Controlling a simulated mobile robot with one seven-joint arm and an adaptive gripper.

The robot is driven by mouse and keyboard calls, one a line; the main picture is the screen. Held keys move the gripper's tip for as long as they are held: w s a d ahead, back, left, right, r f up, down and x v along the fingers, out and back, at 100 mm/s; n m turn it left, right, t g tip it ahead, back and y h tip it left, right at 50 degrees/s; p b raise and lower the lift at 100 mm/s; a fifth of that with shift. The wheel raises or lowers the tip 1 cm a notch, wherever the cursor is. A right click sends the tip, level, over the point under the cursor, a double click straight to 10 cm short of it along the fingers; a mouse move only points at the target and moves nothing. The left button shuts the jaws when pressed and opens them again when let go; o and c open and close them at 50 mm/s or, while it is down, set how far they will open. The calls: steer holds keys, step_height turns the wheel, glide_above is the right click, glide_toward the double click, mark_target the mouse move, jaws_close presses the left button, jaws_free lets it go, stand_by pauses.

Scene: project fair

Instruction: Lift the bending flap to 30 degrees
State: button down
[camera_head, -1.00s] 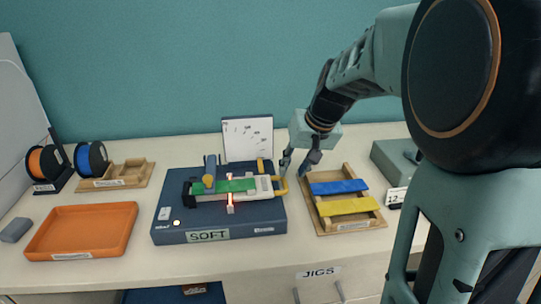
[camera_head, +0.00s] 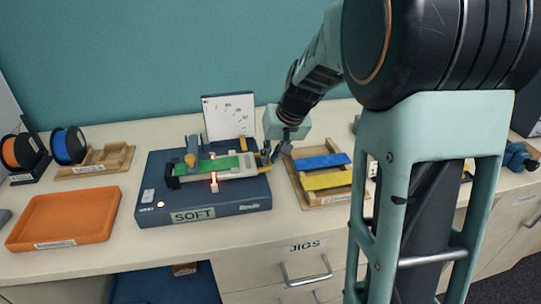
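The bending device is a dark blue base (camera_head: 205,215) with a SOFT label. A green strip (camera_head: 220,164) lies flat across its top, over a glowing red-orange line (camera_head: 213,177). The pale flap (camera_head: 240,171) lies about level under the strip's right part, with a yellow handle (camera_head: 263,161) at its right end. My gripper (camera_head: 274,154) points down at the handle's right side. Its fingers look apart, one close to the handle; whether it touches is too small to tell. I see nothing held.
A wooden tray (camera_head: 312,201) with blue and yellow strips stands just right of the device. A white chart panel (camera_head: 229,116) stands behind it. An orange tray (camera_head: 62,220) and filament spools (camera_head: 68,145) are on the left.

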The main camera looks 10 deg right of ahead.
steer(key=shift+r, duration=0.1)
stand_by(0.3)
steer(key=r+p, duration=0.1)
steer(key=p, duration=0.1)
steer(key=r+h+p, duration=0.1)
steer(key=p, duration=0.1)
steer(key=shift+a+r, duration=0.3)
steer(key=shift+r, duration=0.05)
steer(key=shift+n+h, duration=0.4)
steer(key=shift+h, duration=0.5)
steer(key=shift+a+r+p, duration=0.45)
steer(key=shift+r+p, duration=0.2)
steer(key=shift+r, duration=0.15)
steer(key=shift+a+r+p, duration=0.45)
steer(key=shift+r+p, duration=0.25)
steer(key=shift+r, duration=0.15)
steer(key=shift+a+r+p, duration=0.45)
steer(key=shift+r+p, duration=0.2)
steer(key=shift+r, duration=0.15)
steer(key=c, duration=2)
jaws_free()
steer(key=shift+a, duration=0.2)
steer(key=shift+d, duration=0.1)
steer(key=shift+d, duration=0.1)
